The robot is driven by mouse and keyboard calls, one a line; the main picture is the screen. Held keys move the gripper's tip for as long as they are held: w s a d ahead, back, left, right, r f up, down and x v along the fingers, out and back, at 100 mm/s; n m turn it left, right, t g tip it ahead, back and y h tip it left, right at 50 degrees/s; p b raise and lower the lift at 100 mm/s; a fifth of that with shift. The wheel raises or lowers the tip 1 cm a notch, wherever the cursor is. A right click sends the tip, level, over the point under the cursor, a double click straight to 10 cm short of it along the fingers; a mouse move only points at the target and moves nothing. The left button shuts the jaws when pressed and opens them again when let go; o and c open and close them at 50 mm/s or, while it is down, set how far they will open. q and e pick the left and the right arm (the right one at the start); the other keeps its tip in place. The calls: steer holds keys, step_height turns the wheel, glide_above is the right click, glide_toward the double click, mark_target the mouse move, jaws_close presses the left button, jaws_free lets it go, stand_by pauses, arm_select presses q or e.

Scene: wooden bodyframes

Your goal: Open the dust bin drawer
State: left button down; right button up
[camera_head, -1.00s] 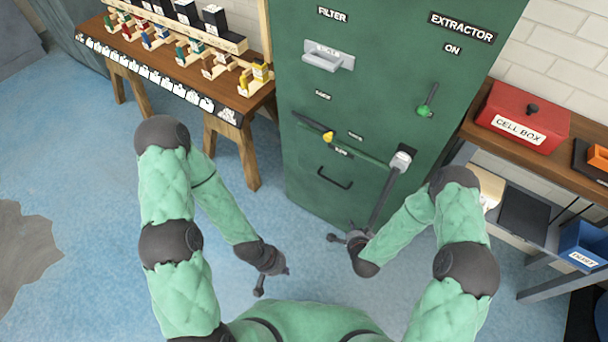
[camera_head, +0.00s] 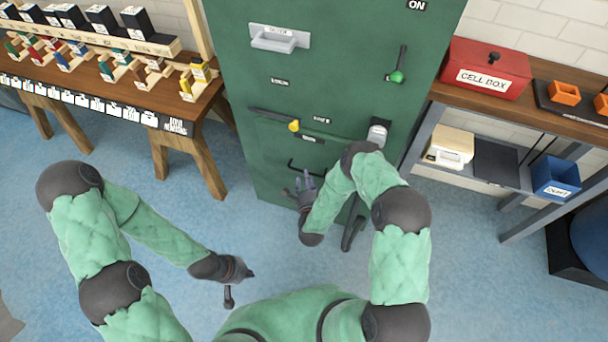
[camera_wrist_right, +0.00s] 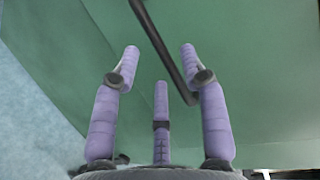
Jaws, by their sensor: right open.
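The dust bin drawer is at the bottom of the green cabinet (camera_head: 330,50), with a black bar handle (camera_head: 296,166) on its front. My right gripper (camera_head: 302,184) is just in front of and below this handle. In the right wrist view its purple fingers (camera_wrist_right: 160,70) are spread open, and the black handle (camera_wrist_right: 172,55) runs between the upper fingertips, with its bend near the right finger. I cannot tell if any finger touches it. My left gripper (camera_head: 238,283) hangs low over the blue floor, away from the cabinet; its fingers are too small to read.
A grey-ended lever (camera_head: 378,134) hangs down the cabinet's right side, close to my right arm. A yellow-tipped lever (camera_head: 292,125) sits above the drawer. A shelf with a red cell box (camera_head: 487,70) stands right; a wooden workbench (camera_head: 130,95) stands left. Floor between is clear.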

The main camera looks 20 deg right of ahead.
steer(key=shift+b+x, duration=0.6)
steer(key=shift+x, duration=1.5)
jaws_close()
